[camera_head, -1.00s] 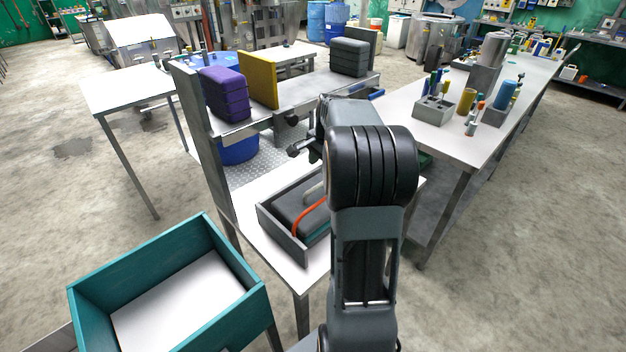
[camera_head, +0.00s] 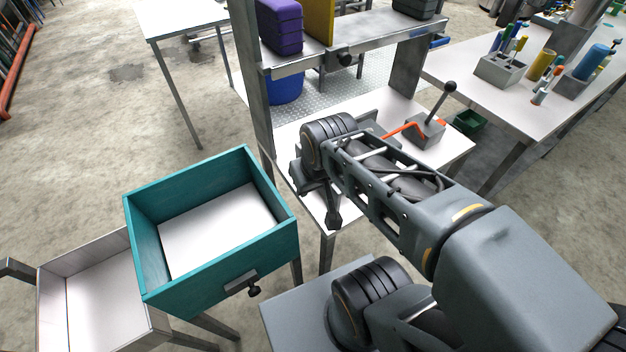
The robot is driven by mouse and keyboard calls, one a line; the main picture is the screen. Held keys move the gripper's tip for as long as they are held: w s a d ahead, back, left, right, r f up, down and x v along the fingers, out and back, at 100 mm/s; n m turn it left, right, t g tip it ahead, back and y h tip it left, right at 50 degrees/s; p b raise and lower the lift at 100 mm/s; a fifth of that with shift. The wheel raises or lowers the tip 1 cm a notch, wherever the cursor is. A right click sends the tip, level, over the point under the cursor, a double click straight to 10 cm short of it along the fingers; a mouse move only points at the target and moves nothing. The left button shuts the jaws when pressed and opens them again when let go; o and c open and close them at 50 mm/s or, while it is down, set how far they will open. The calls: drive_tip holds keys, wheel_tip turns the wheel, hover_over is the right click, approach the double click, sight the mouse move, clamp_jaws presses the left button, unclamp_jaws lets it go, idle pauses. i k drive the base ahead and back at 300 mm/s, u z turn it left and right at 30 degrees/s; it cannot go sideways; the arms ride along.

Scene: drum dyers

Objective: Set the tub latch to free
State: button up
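A teal open-topped tub (camera_head: 138,240) with a white bottom stands at the lower left. A grey plate with a black knob (camera_head: 253,290) is on its front wall; it looks like a latch, but its setting is not readable. My gripper (camera_head: 318,203) is at the far end of my arm, right of the tub, over the edge of the white table. It is apart from the knob. Its small dark fingers point down, and I cannot tell how far apart they are. Nothing is seen held in it.
A lever with a black ball (camera_head: 450,87) stands on a grey block on the white table (camera_head: 400,110). A pale tray (camera_head: 100,262) adjoins the tub's left.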

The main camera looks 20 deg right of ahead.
sight(254, 291)
drive_tip(key=k, duration=1.25)
drive_tip(key=u, duration=0.4)
drive_tip(key=i, duration=0.85)
drive_tip(key=u, duration=0.35)
